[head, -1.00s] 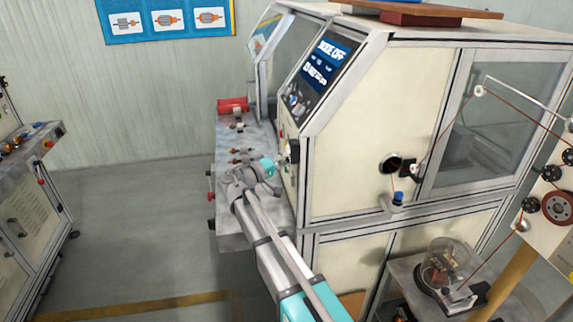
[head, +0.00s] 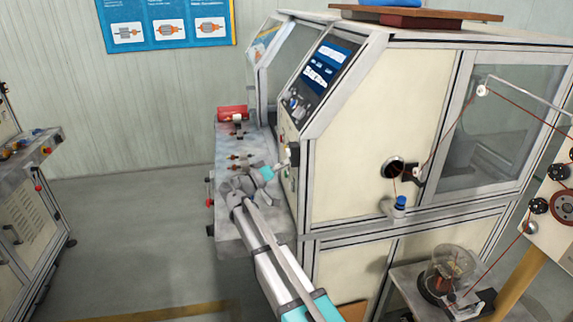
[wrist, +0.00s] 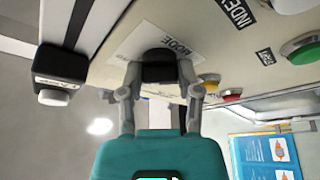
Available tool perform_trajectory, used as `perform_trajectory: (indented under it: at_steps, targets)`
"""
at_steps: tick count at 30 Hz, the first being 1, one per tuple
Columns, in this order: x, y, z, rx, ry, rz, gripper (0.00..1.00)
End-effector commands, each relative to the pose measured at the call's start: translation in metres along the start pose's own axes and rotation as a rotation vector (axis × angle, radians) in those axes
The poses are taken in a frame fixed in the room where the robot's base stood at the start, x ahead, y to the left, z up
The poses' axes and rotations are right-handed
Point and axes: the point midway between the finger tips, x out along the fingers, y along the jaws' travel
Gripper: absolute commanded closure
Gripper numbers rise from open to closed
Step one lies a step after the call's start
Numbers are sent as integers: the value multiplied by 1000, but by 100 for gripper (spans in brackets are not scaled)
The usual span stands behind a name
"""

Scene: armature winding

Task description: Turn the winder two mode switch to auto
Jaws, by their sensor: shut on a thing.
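The mode switch (wrist: 158,70) is a black knob on a white plate marked MODE (wrist: 177,46), on the cream front panel of the winder (head: 378,135). In the wrist view my gripper (wrist: 159,72) has one grey finger on each side of the knob and is shut on it. The knob's pointer and the position marks are hidden or too small to read. In the head view my gripper (head: 279,168) reaches the machine's front face from the left, and the switch is hidden there.
Green (wrist: 307,54), yellow (wrist: 211,78) and red (wrist: 232,92) buttons sit right of the switch in the wrist view. A black box (wrist: 60,65) juts out at left. A blue display (head: 327,67) is above the panel. A worktable with small parts (head: 229,138) stands before it.

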Motion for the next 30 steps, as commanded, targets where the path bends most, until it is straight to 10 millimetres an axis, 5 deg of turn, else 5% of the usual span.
perform_trajectory:
  at_steps: [5, 6, 11, 30]
  targets:
    - [0, 0, 1, 0, -4, -1, 100]
    - [0, 0, 1, 0, -4, -1, 50]
    - [0, 0, 1, 0, -2, -1, 21]
    - [1, 1, 0, -39, -1, -17, 21]
